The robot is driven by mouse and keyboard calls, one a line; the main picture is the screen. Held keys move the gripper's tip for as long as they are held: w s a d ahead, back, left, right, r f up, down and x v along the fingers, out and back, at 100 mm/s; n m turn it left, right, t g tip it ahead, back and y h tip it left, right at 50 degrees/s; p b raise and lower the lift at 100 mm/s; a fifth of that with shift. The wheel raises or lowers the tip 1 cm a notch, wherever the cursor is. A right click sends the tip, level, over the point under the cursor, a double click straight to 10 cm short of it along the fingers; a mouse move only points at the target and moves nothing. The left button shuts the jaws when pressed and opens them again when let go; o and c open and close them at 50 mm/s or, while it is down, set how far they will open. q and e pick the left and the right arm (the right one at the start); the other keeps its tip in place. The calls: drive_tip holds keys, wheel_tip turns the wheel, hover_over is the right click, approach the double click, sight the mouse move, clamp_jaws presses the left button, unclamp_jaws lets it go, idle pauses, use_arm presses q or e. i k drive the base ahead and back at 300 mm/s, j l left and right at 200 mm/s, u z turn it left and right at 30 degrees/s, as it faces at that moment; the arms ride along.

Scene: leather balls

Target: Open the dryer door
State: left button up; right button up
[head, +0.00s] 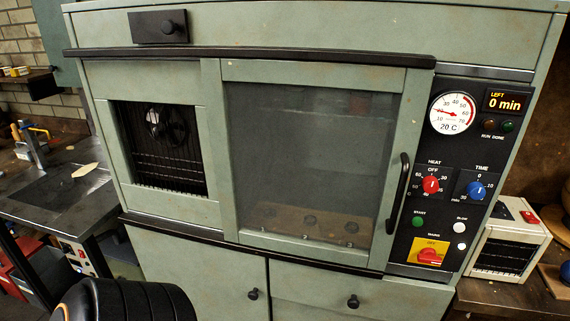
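The dryer (360,22) is a large pale green cabinet that fills most of the head view. Its door (216,172) is a green frame on the right part of the front, around a dark, hazy glass pane (310,150). The door looks closed. A black, upright bar handle (397,193) sits on the door's right edge, beside the control panel. Behind the glass, low down, is a brownish board (290,218) with a few dark round things on it.
The black control panel (447,210) has a gauge (452,113) reading about 20 C, a display at 0 min, knobs and a red mains switch (429,257). A fan and rack show through the left opening (160,150). Benches flank the dryer; a white box (510,240) stands right.

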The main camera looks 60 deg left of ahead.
sight(414, 84)
drive_tip(key=u, duration=1.45)
